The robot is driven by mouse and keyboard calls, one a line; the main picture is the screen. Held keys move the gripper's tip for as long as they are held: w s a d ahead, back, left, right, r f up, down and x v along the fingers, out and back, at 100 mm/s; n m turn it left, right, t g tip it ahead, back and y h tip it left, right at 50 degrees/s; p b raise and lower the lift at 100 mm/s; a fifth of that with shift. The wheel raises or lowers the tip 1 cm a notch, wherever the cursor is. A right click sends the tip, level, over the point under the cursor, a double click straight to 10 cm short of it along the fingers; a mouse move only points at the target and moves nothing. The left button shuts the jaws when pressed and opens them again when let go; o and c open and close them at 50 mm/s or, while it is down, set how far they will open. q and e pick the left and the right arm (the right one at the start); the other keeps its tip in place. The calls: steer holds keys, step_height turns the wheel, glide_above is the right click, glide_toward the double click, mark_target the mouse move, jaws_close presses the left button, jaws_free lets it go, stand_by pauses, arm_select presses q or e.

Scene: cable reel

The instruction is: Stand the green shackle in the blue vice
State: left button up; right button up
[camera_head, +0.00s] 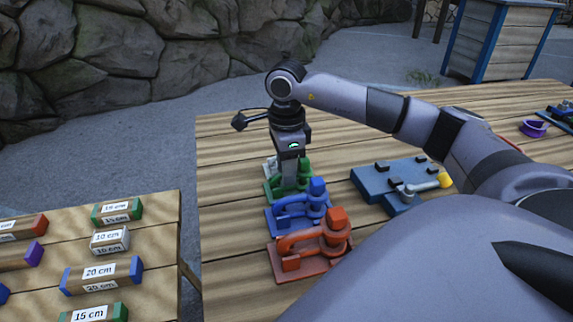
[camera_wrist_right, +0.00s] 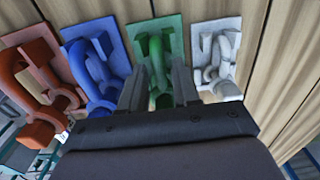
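The green shackle (camera_wrist_right: 157,62) lies on a green plate (camera_wrist_right: 177,30), in a row between the blue one and the white one. In the head view the green shackle (camera_head: 272,178) is partly hidden by my right gripper (camera_head: 288,178), which points down over it. In the right wrist view the fingers of my right gripper (camera_wrist_right: 158,80) are apart, one on each side of the green shackle; any contact is hard to tell. The blue vice (camera_head: 374,183), with dark blocks and a yellow-knobbed lever (camera_head: 443,180), stands to the right. My left gripper is not in view.
The blue shackle (camera_head: 296,205) and orange-red shackle (camera_head: 318,235) lie nearer on the table; the white shackle (camera_wrist_right: 218,68) lies on the other side. A purple ring-like piece (camera_head: 533,128) is at the far right. A second table (camera_head: 160,240) holds labelled blocks.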

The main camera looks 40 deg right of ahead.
jaws_close()
steer(key=shift+r, duration=0.15)
steer(key=shift+r+p, duration=1.95)
steer(key=shift+r, duration=0.5)
